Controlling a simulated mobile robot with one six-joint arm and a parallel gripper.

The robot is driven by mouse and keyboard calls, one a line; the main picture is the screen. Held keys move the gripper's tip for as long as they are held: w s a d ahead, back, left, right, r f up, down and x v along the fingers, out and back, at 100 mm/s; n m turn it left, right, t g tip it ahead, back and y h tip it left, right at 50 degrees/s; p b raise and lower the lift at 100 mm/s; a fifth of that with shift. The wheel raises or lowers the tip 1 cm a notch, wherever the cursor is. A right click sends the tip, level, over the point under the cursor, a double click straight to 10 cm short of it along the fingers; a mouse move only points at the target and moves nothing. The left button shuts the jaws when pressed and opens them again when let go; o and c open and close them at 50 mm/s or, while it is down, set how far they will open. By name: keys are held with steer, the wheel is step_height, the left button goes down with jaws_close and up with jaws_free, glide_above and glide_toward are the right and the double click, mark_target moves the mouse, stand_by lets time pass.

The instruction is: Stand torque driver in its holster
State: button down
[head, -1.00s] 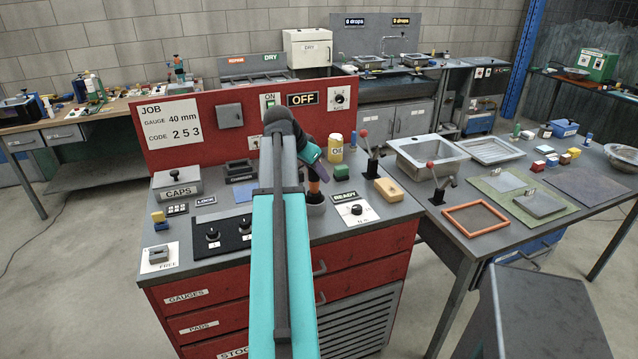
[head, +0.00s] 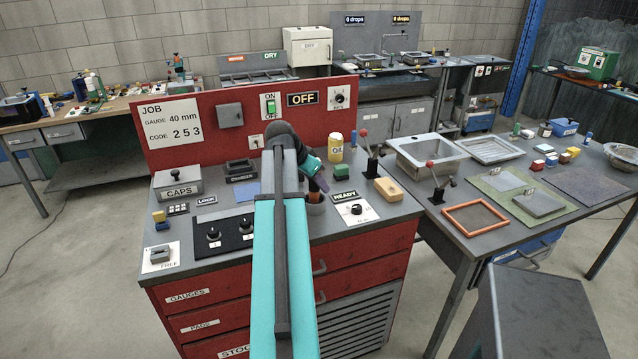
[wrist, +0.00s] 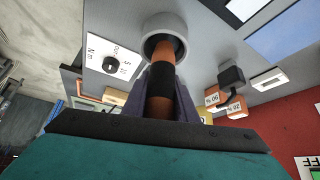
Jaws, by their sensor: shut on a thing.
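The torque driver (wrist: 161,80) has an orange body with a black band. My gripper (wrist: 160,103) is shut on it, with a dark purple finger on each side. The holster (wrist: 180,24) is a round grey cup on the bench top; it also shows in the head view (head: 315,210). In the wrist view the driver's far end is within the cup's mouth. In the head view only a little orange of the driver (head: 314,197) shows between my gripper (head: 318,185) and the cup. My gripper is tilted. The driver's tip is hidden.
A red panel (head: 190,125) stands behind. A two-knob black panel (head: 230,231) lies left.

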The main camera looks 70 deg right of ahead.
steer(key=shift+f, duration=0.1)
steer(key=c, duration=1.4)
jaws_free()
steer(key=shift+c, duration=0.2)
steer(key=shift+r, duration=0.2)
steer(key=b+v, duration=0.2)
steer(key=v, duration=1)
